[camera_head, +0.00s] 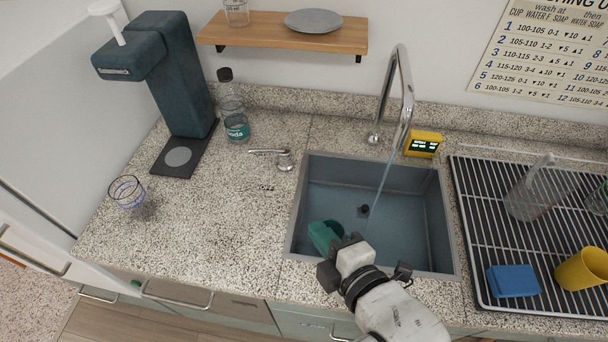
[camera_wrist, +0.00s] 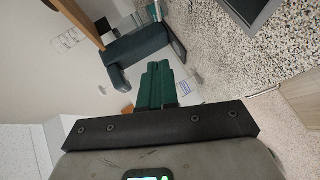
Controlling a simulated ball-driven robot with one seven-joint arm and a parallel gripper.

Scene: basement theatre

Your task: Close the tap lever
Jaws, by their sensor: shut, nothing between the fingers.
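The tap lever (camera_head: 268,152) is a metal handle on the counter just left of the sink. It points left from its round base. The curved metal tap spout (camera_head: 404,88) stands behind the sink, and a thin stream of water (camera_head: 384,186) runs from it into the basin. My gripper (camera_head: 319,232) has green fingers and is over the sink's front left part, in front of the lever and apart from it. In the wrist view my gripper's fingers (camera_wrist: 157,84) are shut together with nothing between them. I cannot make out the lever in the wrist view.
The grey sink (camera_head: 299,205) is right of the lever. A soda bottle (camera_head: 233,108) and a dark dispenser (camera_head: 182,85) stand behind left. A glass (camera_head: 128,194) stands at the left edge. A yellow display box (camera_head: 423,144) sits behind the sink. The counter before the lever is clear.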

